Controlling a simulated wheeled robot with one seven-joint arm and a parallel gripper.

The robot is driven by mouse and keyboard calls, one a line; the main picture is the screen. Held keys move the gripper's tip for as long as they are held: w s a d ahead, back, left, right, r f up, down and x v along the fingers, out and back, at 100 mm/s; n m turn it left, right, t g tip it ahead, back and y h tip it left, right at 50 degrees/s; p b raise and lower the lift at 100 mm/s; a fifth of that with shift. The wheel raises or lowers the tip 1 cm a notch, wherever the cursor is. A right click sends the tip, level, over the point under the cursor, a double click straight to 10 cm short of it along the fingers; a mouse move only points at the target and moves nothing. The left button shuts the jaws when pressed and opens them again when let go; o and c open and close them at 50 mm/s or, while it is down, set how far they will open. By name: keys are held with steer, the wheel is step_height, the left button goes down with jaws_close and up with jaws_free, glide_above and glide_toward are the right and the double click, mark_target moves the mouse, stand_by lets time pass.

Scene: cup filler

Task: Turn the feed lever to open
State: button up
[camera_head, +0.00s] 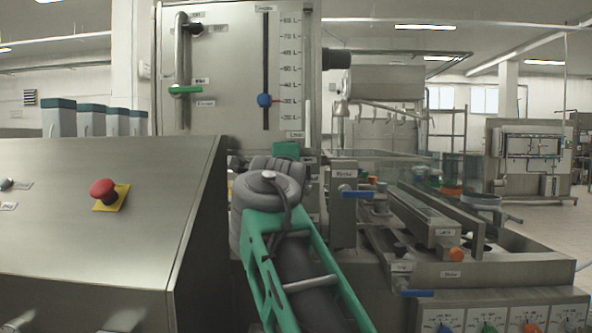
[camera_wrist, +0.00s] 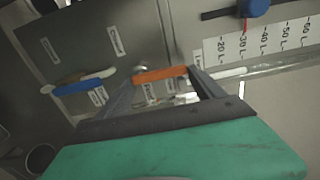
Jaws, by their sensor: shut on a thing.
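An orange-handled lever (camera_wrist: 160,74) is on the steel panel in the wrist view. The fingers of my gripper (camera_wrist: 163,80) are at its two ends, shut on the orange handle. The handle lies nearly level in that picture, tilted slightly up to the right. Small labels sit around it, too blurred to read surely, so I cannot confirm which lever is the feed lever. In the head view my arm hides this handle and my fingertips.
A blue-handled lever (camera_wrist: 84,87) is left of the orange one. A blue slider knob (camera_head: 264,100) sits on a litre scale, above a green-handled lever (camera_head: 186,89) panel's lower part. A red stop button (camera_head: 104,189) is on the left console (camera_head: 95,240).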

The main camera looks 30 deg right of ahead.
steer(key=o, duration=2.1)
steer(key=v, duration=0.7)
steer(key=shift+s+a, duration=0.25)
steer(key=shift+s, duration=0.1)
steer(key=shift+s, duration=0.1)
